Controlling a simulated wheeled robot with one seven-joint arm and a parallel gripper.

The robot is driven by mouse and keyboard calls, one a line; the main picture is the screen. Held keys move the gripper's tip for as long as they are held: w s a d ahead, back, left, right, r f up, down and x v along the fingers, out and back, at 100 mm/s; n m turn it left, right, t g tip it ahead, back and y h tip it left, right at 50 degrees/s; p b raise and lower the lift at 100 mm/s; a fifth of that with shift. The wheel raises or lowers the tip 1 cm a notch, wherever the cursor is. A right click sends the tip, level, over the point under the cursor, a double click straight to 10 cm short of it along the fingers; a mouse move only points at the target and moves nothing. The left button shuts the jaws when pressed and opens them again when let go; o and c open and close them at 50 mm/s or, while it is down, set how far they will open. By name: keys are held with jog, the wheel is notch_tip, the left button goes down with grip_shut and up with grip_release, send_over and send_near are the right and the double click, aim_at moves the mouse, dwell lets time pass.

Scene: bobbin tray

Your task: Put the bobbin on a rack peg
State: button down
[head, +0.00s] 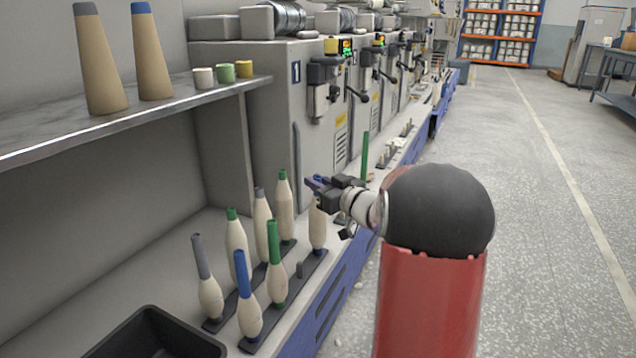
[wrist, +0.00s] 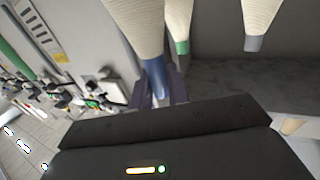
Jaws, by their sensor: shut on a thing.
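My gripper (head: 318,184) is shut on the blue top of a cream-wound bobbin (head: 318,228), which hangs upright below the fingers. In the wrist view, turned over, the blue tip lies between the two fingers (wrist: 158,88) and the bobbin's yarn body (wrist: 140,25) is above. The bobbin's lower end is at the far end of the front rack rail (head: 312,262); I cannot tell whether it is seated on a peg there. A bare grey peg (head: 299,269) stands just nearer on the same rail.
Nearer on the front rail stand a green-topped bobbin (head: 276,265) and a blue-topped bobbin (head: 247,300). Several bobbins fill the back rail, including a tall green-topped one (head: 284,208). A black bin (head: 200,340) is nearest. A shelf (head: 150,118) with cones overhangs the left.

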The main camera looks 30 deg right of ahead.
jog(key=shift+f, duration=0.2)
jog(key=c, duration=1.6)
grip_release()
jog(key=shift+p+v, duration=0.4)
jog(key=shift+v, duration=5.1)
jog(key=s+a+r+m+g+h+p, duration=0.35)
jog(key=a+r+h+p, duration=0.2)
jog(key=r+h, duration=0.35)
jog(key=s+a+f+g+y+p, duration=0.1)
jog(key=s+a+g, duration=0.1)
jog(key=s+a, duration=0.3)
jog(key=s+a+f+g+y+p, duration=0.1)
jog(key=s+a+g, duration=0.2)
jog(key=s, duration=0.6)
jog(key=s+a+f+g+y+p, duration=0.1)
jog(key=s+a+f+g+y, duration=0.1)
jog(key=s+a, duration=0.5)
jog(key=shift+a+g+p, duration=0.35)
jog(key=shift+g, duration=0.2)
